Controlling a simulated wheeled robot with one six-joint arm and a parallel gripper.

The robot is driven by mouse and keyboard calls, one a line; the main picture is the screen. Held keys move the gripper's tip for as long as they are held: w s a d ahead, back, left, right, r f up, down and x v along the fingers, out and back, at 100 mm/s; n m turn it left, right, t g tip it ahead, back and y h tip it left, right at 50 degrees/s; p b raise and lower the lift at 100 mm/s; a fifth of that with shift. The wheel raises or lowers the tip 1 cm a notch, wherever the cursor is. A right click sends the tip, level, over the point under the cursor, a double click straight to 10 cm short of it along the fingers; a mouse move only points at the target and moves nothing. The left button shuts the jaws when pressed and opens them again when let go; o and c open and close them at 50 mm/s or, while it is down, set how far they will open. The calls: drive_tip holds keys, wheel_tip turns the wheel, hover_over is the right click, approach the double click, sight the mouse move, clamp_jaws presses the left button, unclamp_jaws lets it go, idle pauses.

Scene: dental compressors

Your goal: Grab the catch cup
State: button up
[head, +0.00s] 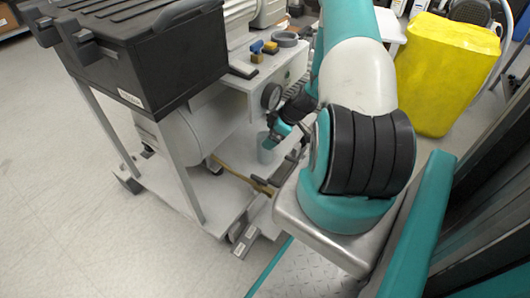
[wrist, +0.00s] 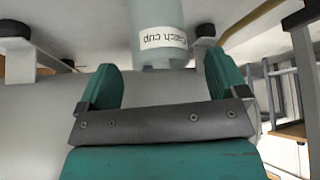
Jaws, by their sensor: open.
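The catch cup (wrist: 157,28) is a pale grey-green cylinder with a white label reading "Catch cup", upside down in the wrist view. It is just beyond and between the fingertips of my gripper (wrist: 160,75). My gripper is open, with two teal fingers apart and nothing between them but the edge of the cup's near end. In the head view the cup (head: 266,152) stands low on the cart, and my gripper (head: 275,139) is right beside it, partly hidden by my arm. Whether a finger touches the cup cannot be told.
A white wheeled cart (head: 183,195) carries a grey tank (head: 185,138) and a black case (head: 130,50). A gauge (head: 271,96) sits above the cup. A yellowish hose (head: 236,174) runs along the lower shelf. A yellow covered bin (head: 445,75) stands at right. The floor at left is clear.

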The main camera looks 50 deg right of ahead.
drive_tip(key=b+x, duration=0.1)
drive_tip(key=x, duration=0.3)
drive_tip(key=shift+r, duration=0.1)
drive_tip(key=c, duration=1.2)
drive_tip(key=shift+c, duration=0.2)
drive_tip(key=shift+r, duration=0.1)
